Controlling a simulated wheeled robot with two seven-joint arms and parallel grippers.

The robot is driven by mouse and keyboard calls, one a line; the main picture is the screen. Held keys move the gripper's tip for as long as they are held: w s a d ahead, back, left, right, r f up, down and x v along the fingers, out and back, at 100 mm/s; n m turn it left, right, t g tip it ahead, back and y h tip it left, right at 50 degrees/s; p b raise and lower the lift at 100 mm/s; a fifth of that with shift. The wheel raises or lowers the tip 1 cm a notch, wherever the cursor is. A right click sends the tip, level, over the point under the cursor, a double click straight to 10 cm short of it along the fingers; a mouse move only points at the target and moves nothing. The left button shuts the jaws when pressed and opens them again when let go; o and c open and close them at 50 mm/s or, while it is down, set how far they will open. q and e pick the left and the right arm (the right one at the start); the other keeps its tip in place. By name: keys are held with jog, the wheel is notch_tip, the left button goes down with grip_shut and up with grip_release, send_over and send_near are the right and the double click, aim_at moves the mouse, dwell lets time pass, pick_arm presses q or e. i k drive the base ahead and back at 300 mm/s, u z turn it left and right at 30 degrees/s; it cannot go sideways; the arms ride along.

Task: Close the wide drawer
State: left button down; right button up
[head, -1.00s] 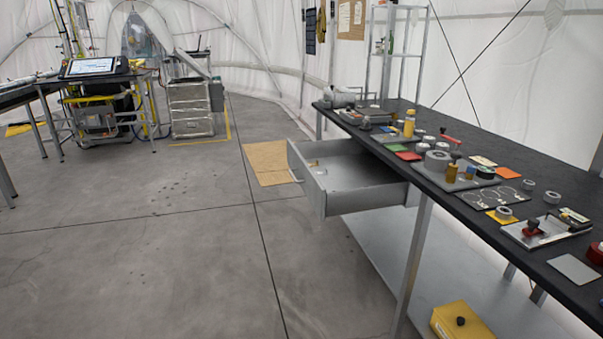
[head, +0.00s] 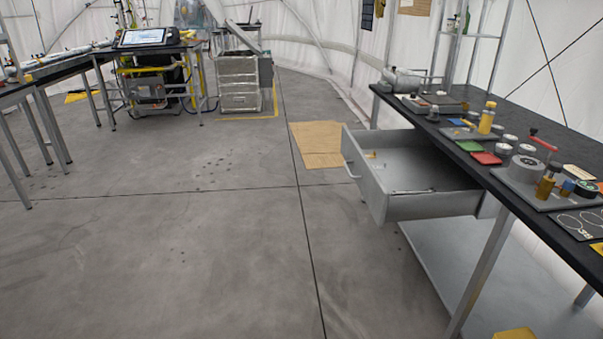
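The wide drawer (head: 425,207) is grey metal and stands open, pulled out to the left from under the black workbench (head: 545,120). A handle (head: 348,166) sits on its front panel, which faces left. A small yellowish item (head: 372,155) lies inside near the front; the rest of the visible drawer floor is mostly bare. The drawer's back end is hidden under the bench top. Neither of my grippers shows in the head view.
Several small parts and tools, such as a yellow bottle (head: 487,118), cover the bench top. A lower shelf (head: 440,265) and a bench leg (head: 480,275) stand below. A cardboard sheet (head: 318,146) lies behind the drawer. The floor to the left is clear.

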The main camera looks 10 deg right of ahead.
aim_at(413, 162)
jog(key=i, duration=1)
jog(key=z, duration=0.4)
